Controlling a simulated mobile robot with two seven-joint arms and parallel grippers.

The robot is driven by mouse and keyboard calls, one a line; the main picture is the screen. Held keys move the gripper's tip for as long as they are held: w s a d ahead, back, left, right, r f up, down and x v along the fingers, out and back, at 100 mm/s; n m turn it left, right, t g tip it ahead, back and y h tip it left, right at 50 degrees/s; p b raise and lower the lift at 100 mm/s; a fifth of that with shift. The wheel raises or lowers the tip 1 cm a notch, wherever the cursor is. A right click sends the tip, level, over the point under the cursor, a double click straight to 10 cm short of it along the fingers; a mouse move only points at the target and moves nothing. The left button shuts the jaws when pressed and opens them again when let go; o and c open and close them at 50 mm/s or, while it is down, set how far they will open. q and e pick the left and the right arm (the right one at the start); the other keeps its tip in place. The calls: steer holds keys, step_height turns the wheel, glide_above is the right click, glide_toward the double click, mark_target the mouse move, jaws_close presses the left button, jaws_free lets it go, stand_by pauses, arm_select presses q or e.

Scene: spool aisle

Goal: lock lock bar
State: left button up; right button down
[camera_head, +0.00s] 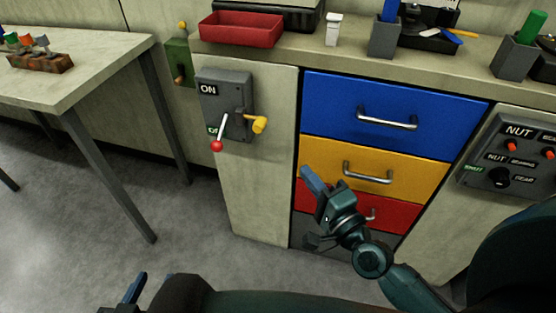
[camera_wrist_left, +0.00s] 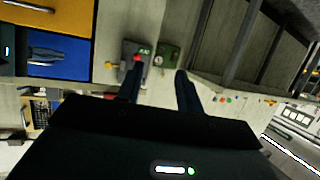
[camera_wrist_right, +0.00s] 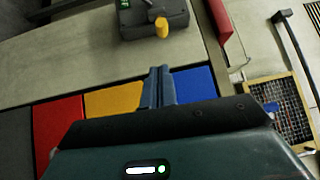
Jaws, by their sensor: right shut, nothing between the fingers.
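A grey switch box (camera_head: 224,92) labelled ON at its top is on the cabinet side panel. Its lever with a red ball (camera_head: 217,146) points down, beside a partly hidden green label. A yellow handle (camera_head: 259,124) sticks out at the box's right; I cannot tell for sure whether it is the lock bar. My right gripper (camera_head: 313,182) is shut and empty, in front of the drawers, below and right of the handle, apart from it. My left gripper (camera_wrist_left: 160,88) is open and empty; its tip shows at the head view's bottom left, well away from the box.
Blue (camera_head: 390,112), yellow and red drawers with metal handles are right of the box. A green box (camera_head: 180,62) with a yellow knob is behind left. A table (camera_head: 90,70) stands left. A NUT panel (camera_head: 512,155) is at right. The floor at lower left is clear.

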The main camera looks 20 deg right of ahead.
mark_target(267, 122)
arm_select(q)
steer(key=shift+s+f+b, duration=0.2)
steer(key=shift+f+b, duration=0.05)
steer(key=shift+b, duration=0.2)
arm_select(e)
steer(key=shift+w+d+f+m+t+h, duration=0.1)
steer(key=shift+d+m+t+h, duration=0.1)
steer(key=shift+d+m, duration=0.3)
steer(key=shift+w+d+f+m+t+h, duration=0.1)
steer(key=shift+d+m+t+h, duration=0.1)
steer(key=shift+m, duration=0.5)
